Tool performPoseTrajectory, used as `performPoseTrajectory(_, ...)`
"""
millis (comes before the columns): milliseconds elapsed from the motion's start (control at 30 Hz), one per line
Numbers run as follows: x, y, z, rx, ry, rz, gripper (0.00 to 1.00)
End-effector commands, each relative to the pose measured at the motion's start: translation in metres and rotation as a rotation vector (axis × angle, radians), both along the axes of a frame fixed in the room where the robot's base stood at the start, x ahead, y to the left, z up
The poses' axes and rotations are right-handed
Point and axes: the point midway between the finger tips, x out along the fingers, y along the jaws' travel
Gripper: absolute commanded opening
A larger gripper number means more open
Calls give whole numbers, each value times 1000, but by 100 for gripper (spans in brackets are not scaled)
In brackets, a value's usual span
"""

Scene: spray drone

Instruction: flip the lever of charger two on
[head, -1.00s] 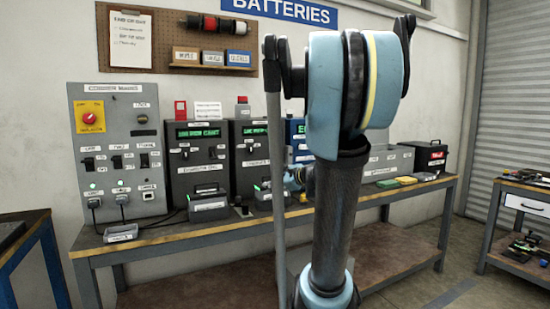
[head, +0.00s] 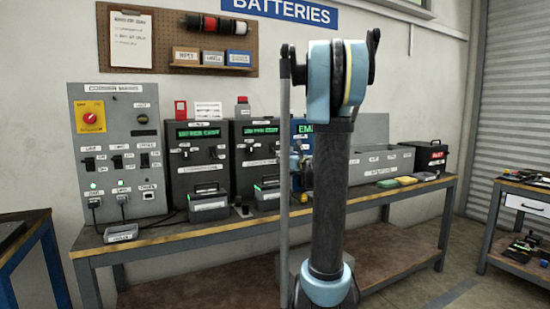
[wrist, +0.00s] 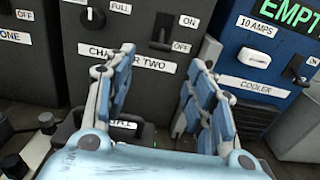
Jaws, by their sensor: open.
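Charger two (head: 255,160) is the dark grey box with a green display on the bench, partly behind my arm in the head view. Its front (wrist: 133,30) fills the upper middle of the wrist view, with the CHARGER TWO label. Its black lever (wrist: 162,32) is between ON, above right, and OFF, below right; its handle appears low, toward OFF. My gripper (wrist: 162,60) is open and empty, with its blue-padded fingers below the lever, apart from it in the picture. In the head view my gripper is mostly hidden by my arm.
A round knob (wrist: 94,18) is left of the lever. The blue cooler charger (wrist: 262,80) stands close on the right. A battery in a cradle (head: 267,194) is in front of charger two. Another charger (head: 198,155) and a grey switch panel (head: 118,140) stand further left.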

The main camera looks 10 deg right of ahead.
Motion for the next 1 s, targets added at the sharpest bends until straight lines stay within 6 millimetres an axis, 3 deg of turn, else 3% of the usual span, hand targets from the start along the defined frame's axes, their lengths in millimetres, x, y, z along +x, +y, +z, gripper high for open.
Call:
performPoseTrajectory(600,91,29,0,-1,0,0,50)
performPoseTrajectory(1000,104,34,0,-2,-1,0,50)
